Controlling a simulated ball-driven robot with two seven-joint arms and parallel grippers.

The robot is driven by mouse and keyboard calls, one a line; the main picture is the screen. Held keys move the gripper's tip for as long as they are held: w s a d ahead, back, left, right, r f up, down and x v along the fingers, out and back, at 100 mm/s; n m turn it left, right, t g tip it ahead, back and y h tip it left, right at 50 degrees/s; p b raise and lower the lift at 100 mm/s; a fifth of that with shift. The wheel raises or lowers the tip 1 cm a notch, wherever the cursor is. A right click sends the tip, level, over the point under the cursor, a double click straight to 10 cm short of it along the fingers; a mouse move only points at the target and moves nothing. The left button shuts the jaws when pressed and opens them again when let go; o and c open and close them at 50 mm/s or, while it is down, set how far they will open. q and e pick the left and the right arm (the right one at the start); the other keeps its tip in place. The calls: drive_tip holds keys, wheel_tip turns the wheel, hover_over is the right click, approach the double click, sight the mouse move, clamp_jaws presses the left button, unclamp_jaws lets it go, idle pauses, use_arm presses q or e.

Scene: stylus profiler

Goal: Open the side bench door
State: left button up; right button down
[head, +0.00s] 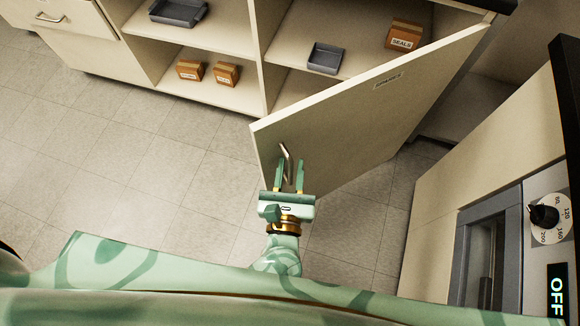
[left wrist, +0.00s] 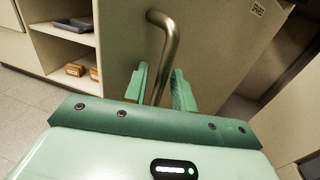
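The side bench door (head: 375,125) is a beige panel with a "SPARES" label. It stands partly open, swung out from the bench, with its free edge at the left and its far end at the right. Its bent metal handle (head: 287,163) is near the free edge. My left gripper (head: 289,165) is at the handle, with its two green fingers apart. In the left wrist view the handle (left wrist: 166,45) reaches down between the fingers (left wrist: 160,80), with some gap showing. Contact cannot be told. My right gripper is not in view.
Open shelves behind the door hold grey trays (head: 325,57) and small boxes (head: 403,35). A drawer front (head: 60,22) is at the upper left. A cabinet with a dial (head: 545,215) and an "OFF" display stands at the right. The tiled floor (head: 130,170) at the left is clear.

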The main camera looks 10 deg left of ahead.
use_arm(q)
drive_tip(key=s+p, duration=0.1)
drive_tip(key=s, duration=0.6)
drive_tip(key=shift+s+d, duration=0.25)
